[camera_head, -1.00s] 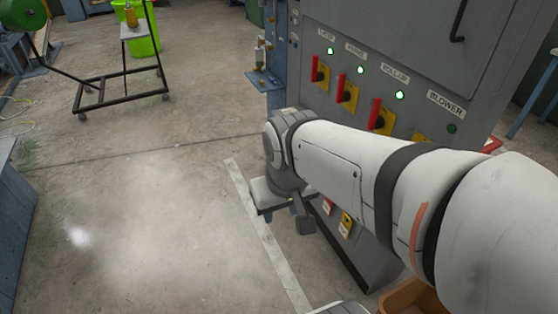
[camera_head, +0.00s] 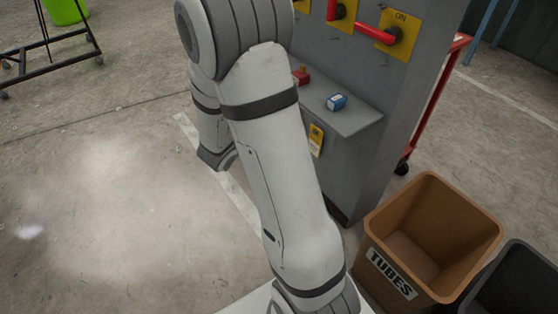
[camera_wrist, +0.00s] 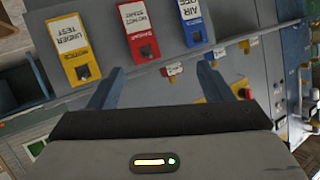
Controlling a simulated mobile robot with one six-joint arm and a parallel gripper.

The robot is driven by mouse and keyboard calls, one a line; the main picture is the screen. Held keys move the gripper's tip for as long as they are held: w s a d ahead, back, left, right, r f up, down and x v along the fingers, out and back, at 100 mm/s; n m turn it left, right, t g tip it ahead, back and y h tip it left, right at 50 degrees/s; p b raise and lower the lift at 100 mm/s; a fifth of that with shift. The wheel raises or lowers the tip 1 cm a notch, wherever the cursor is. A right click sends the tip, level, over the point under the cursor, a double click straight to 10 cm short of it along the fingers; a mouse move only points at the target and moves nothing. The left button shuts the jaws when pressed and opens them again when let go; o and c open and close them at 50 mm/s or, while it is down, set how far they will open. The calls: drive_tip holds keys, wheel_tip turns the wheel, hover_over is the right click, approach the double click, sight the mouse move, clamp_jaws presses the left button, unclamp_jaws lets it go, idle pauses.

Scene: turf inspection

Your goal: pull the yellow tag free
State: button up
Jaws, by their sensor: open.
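The yellow tag (camera_wrist: 72,45) hangs at the upper left in the wrist view, upside down, reading "UNDER TEST" and "NOTICE". A red tag (camera_wrist: 138,30) and a blue tag (camera_wrist: 192,22) hang to its right. In the head view a yellow tag (camera_head: 316,140) shows on the grey cabinet's front, below its shelf. My gripper (camera_wrist: 158,82) is open and empty in the wrist view. Its fingers point toward the panel, with the yellow tag left of and beyond the left finger, apart from it. In the head view my arm hides the gripper and part of the cabinet.
A small red block (camera_head: 301,76) and a blue block (camera_head: 337,102) sit on the cabinet shelf (camera_head: 362,122). Red switch handles (camera_head: 378,32) stick out above. A brown bin (camera_head: 440,290) marked TUBES and a black bin (camera_head: 515,285) stand right.

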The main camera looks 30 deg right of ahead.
sight(315, 138)
drive_tip(key=s+d+f+m+g+h+b, duration=0.3)
drive_tip(key=s+d+f+g+h+b, duration=0.1)
drive_tip(key=s+f+g+h, duration=0.25)
drive_tip(key=d+b, duration=0.2)
drive_tip(key=d, duration=0.5)
drive_tip(key=shift+s+d+r, duration=0.15)
drive_tip(key=shift+s+d, duration=0.15)
drive_tip(key=shift+s, duration=0.05)
drive_tip(key=shift+c, duration=0.5)
drive_tip(key=c, duration=1)
